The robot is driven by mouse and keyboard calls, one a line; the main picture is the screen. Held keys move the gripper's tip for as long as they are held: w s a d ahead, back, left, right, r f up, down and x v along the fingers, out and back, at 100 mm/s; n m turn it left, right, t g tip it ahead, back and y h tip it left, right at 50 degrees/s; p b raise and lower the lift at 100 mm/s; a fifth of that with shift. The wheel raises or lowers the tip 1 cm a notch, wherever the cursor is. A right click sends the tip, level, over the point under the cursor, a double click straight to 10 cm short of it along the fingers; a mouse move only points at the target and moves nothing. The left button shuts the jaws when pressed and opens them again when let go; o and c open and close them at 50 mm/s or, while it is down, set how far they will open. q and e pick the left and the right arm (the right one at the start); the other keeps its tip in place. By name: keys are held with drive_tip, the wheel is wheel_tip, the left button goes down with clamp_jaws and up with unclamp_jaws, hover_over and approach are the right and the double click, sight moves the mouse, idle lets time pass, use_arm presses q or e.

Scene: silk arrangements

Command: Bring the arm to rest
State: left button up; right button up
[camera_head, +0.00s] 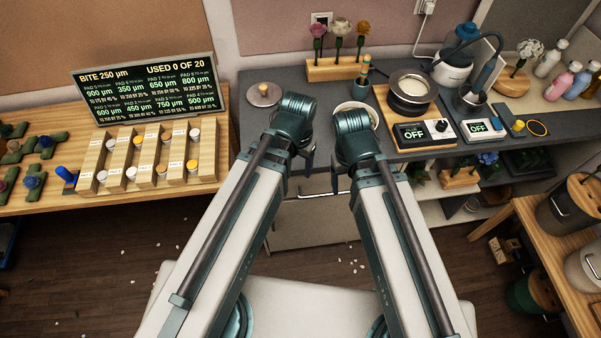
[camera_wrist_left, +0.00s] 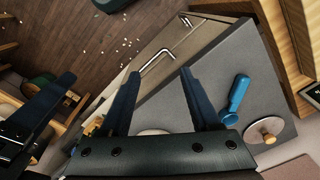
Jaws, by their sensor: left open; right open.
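My two arms reach forward side by side in the head view, at the front edge of the dark counter (camera_head: 262,76). My left gripper (camera_head: 308,160) is mostly hidden behind its own wrist there. In the left wrist view the left gripper (camera_wrist_left: 159,74) is open, with nothing between its fingers. My right gripper (camera_head: 335,163) is close beside it and mostly hidden by its wrist in the head view. A dark finger of the right arm shows at the left of the left wrist view.
A drawer handle (camera_wrist_left: 158,60) lies beyond the left fingers. A blue-handled tool (camera_wrist_left: 236,95) and a knobbed lid (camera_wrist_left: 268,131) are on the counter. A pale dish (camera_head: 357,110) stands near the right wrist. A wooden rack (camera_head: 150,158) with several jars stands left. Floor shows below the counter.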

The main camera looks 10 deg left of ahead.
use_arm(q)
drive_tip(key=shift+n+g+y, duration=0.3)
drive_tip(key=shift+y, duration=0.3)
drive_tip(key=s, duration=0.1)
drive_tip(key=s+d, duration=0.2)
drive_tip(key=s, duration=0.1)
drive_tip(key=shift+r, duration=0.1)
wheel_tip(320, 180, down, 4)
drive_tip(key=b, duration=0.3)
drive_tip(key=shift+r+b, duration=0.1)
drive_tip(key=shift+b, duration=0.3)
